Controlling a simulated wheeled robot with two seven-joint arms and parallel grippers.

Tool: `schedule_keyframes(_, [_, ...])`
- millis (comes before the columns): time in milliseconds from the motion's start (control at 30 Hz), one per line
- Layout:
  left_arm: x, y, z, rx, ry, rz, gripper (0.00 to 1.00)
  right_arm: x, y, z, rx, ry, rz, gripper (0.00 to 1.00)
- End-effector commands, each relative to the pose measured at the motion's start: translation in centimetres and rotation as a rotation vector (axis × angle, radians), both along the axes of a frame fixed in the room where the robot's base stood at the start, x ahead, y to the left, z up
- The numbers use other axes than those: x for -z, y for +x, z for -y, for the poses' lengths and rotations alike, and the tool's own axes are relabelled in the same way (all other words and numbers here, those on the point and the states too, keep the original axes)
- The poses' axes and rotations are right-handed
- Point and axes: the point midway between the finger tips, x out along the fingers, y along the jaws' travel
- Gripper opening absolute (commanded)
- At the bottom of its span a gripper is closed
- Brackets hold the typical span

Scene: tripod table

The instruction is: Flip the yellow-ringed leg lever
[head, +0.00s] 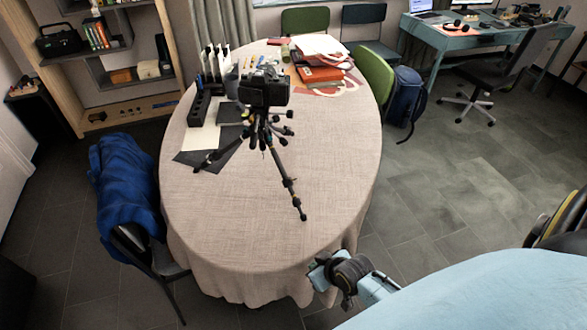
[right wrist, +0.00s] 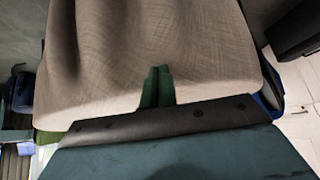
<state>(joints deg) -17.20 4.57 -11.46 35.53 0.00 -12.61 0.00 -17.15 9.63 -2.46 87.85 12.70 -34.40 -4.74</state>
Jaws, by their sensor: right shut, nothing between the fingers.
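The black tripod (head: 288,188) stands with legs spread on the oval table (head: 250,235), with a camera (head: 263,88) on top. Small coloured bits show around its leg joints, one yellowish near the middle; they are too small to tell which lever bears the yellow ring or how it is set. My right gripper (head: 319,273) is at the table's near right edge, well apart from the tripod. In the right wrist view its green fingers (right wrist: 157,87) are together and empty, in front of the tablecloth. My left gripper is not in view.
A black rack (head: 197,108), dark mats and papers lie left of the tripod. Red folders (head: 320,74) and papers lie behind it. A chair with a blue jacket (head: 128,185) stands at the left, a blue backpack (head: 402,100) at the right. The table's near part is clear.

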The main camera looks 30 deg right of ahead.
Motion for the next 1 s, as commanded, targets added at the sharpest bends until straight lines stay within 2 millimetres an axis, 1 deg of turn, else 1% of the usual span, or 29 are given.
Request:
schedule_keyframes(33, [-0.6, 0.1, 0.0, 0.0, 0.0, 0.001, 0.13, -3.2, 2.4, 0.9, 0.011, 0.007, 0.074, 0.0])
schedule_keyframes(67, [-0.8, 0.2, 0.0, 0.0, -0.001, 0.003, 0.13, -4.9, 4.0, 1.7, 0.021, 0.014, 0.129, 0.0])
schedule_keyframes(100, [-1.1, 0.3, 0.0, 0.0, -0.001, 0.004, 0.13, -7.1, 5.8, 2.5, 0.034, 0.023, 0.195, 0.0])
schedule_keyframes(167, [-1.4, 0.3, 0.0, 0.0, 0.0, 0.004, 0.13, -10.4, 8.1, 3.6, 0.049, 0.035, 0.286, 0.0])
schedule_keyframes(200, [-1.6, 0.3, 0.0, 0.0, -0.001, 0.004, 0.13, -12.3, 9.4, 4.2, 0.056, 0.04, 0.339, 0.0])
schedule_keyframes(300, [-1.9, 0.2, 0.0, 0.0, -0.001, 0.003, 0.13, -16.5, 11.6, 5.6, 0.074, 0.053, 0.449, 0.0])
schedule_keyframes(400, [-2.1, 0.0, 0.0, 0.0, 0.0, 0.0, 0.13, -19.3, 12.9, 6.5, 0.085, 0.059, 0.523, 0.0])
schedule_keyframes(500, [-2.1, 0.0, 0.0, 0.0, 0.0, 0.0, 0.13, -20.7, 13.5, 6.9, 0.091, 0.063, 0.559, 0.0])
schedule_keyframes(567, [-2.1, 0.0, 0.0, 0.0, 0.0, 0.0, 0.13, -21.0, 13.6, 7.0, 0.091, 0.064, 0.567, 0.0])
schedule_keyframes(867, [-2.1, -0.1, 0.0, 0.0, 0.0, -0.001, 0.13, -20.9, 13.7, 7.0, 0.092, 0.063, 0.567, 0.0])
schedule_keyframes(1000, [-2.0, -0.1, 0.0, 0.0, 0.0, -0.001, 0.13, -20.6, 14.4, 7.0, 0.092, 0.063, 0.567, 0.0])
